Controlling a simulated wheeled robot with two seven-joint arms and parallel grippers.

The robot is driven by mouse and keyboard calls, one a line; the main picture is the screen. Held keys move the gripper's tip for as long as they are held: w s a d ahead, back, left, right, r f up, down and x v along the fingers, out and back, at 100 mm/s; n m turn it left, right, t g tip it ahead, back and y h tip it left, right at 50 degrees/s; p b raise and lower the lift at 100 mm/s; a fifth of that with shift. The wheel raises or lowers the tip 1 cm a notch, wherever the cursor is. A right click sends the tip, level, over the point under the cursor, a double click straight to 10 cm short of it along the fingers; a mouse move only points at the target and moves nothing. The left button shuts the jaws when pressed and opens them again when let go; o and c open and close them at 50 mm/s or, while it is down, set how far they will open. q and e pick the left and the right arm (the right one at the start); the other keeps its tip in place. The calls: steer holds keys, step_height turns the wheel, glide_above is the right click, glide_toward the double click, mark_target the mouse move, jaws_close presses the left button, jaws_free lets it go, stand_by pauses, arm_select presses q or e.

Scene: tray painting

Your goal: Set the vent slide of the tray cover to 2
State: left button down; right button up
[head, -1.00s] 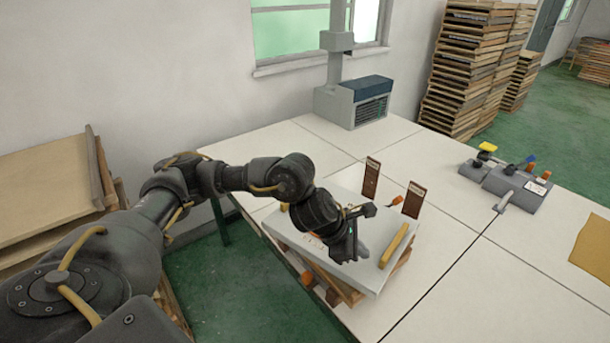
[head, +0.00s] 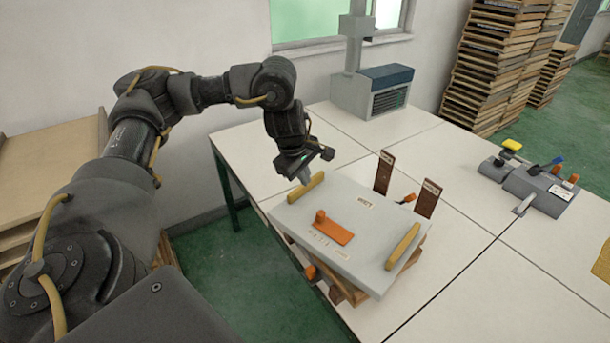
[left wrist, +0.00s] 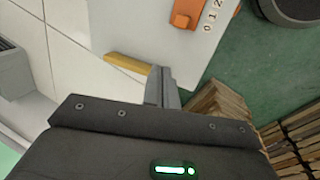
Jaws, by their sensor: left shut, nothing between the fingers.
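The tray cover (head: 370,213) is a pale grey slab with a wooden-yellow handle at each end, lying on a wooden tray at the table's near edge. Its orange vent slide (head: 332,229) has a raised knob at its left end. A strip of small marks (head: 325,245) runs along its near side. In the left wrist view the slide (left wrist: 184,14) is cut off by the top edge, beside digits 0, 1, 2; its setting cannot be told. My left gripper (head: 304,178) is shut and empty near the far-left handle (head: 306,188), apart from the slide. My right gripper is not in view.
Two brown upright plates (head: 384,172) and an orange-handled tool (head: 406,199) are just behind the cover. A grey heater-like box (head: 372,94) stands at the back. A grey device with coloured knobs (head: 540,190) sits at the right. The table between is clear.

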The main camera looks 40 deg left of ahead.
arm_select(q)
steer(key=shift+f+b, duration=3.2)
steer(key=shift+f, duration=1.35)
steer(key=shift+w+f, duration=0.1)
steer(key=shift+f, duration=0.2)
steer(key=shift+d, duration=0.15)
